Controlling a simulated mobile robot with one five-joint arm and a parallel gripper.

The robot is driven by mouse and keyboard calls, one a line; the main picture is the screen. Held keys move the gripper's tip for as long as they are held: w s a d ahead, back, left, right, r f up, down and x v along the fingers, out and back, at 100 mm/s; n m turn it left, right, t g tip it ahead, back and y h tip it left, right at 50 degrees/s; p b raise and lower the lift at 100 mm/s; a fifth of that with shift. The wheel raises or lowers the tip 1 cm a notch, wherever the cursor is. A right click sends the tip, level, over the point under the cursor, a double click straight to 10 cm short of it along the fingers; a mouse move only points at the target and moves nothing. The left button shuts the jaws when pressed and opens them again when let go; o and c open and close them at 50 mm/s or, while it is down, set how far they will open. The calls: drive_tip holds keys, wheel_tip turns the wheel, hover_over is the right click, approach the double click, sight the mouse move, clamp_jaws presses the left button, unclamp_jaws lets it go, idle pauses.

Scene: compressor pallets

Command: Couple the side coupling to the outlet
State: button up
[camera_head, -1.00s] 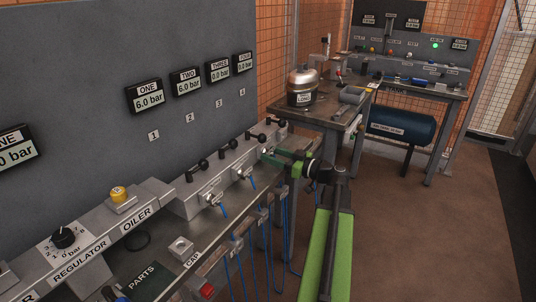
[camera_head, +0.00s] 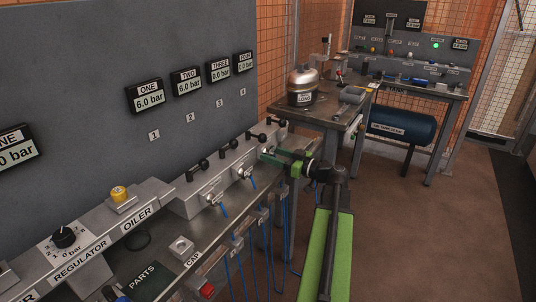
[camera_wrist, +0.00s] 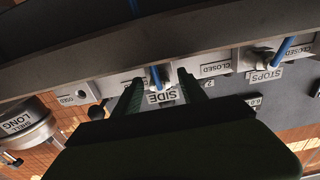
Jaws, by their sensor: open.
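My gripper (camera_head: 281,158) is at the third outlet along the grey valve block, its green fingers reaching in from the right. In the wrist view, my gripper (camera_wrist: 160,90) is open, with one dark green finger on each side of the side coupling (camera_wrist: 156,76). This coupling has a blue hose and a white SIDE tag (camera_wrist: 163,97). It sits at the face of the outlet block (camera_wrist: 105,84). I cannot tell whether the fingers touch it or how deep it is seated. The palm hides the lower middle of the wrist view.
A STOPS coupling (camera_wrist: 262,75) with a blue hose is beside it. Black valve levers (camera_head: 222,150) line the block top. Gauges one and two (camera_head: 186,83) read 6.0 bar; three and four (camera_head: 218,71) read 0.0. Hoses (camera_head: 240,270) hang below the bench. Floor at right is clear.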

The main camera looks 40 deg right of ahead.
sight(274, 155)
drive_tip(key=shift+c, duration=0.3)
clamp_jaws()
drive_tip(key=shift+s, duration=0.15)
idle(1.0)
drive_tip(key=shift+v, duration=2.9)
